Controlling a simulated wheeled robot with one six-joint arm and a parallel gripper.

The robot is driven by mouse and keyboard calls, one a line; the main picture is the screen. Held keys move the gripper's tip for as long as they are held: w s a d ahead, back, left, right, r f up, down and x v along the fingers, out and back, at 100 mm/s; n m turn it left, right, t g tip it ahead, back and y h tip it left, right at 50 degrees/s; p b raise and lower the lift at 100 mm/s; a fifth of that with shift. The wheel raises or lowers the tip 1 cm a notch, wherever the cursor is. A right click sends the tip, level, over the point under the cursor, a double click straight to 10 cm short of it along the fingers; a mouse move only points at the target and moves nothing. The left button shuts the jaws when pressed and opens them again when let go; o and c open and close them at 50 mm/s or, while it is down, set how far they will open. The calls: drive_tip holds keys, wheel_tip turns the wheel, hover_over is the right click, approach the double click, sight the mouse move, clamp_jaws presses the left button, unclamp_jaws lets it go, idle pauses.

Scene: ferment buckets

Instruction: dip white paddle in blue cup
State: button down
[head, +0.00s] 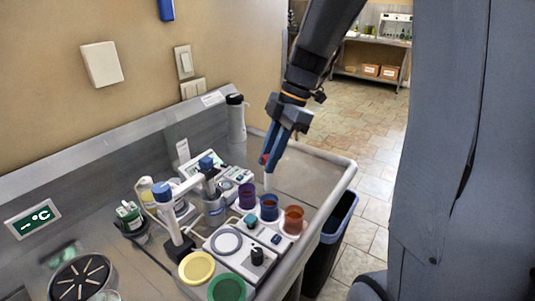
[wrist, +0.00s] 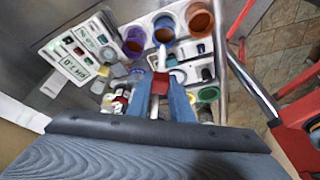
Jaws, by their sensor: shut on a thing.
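My gripper (head: 268,160) is shut on the white paddle (head: 268,180), which has a red grip part between the blue fingers. The paddle hangs near upright, its white end pointing down. The blue cup (head: 269,208) stands below it, holding dark reddish-brown content. In the head view the paddle's lower end looks just above the cup's rim. In the wrist view my gripper (wrist: 160,85) holds the paddle (wrist: 162,58), whose tip lies in line with the near rim of the blue cup (wrist: 164,22). I cannot tell the exact gap.
A purple cup (head: 247,196) and an orange cup (head: 293,220) stand on either side of the blue cup. Devices, a yellow lid (head: 196,267) and a green lid (head: 227,289) crowd the counter. A black bin (head: 330,245) stands beyond the counter edge.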

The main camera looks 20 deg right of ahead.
sight(272, 177)
drive_tip(key=shift+f+b, duration=2.9)
drive_tip(key=shift+f, duration=1.45)
drive_tip(key=shift+r+p, duration=2.6)
drive_tip(key=shift+r, duration=1.35)
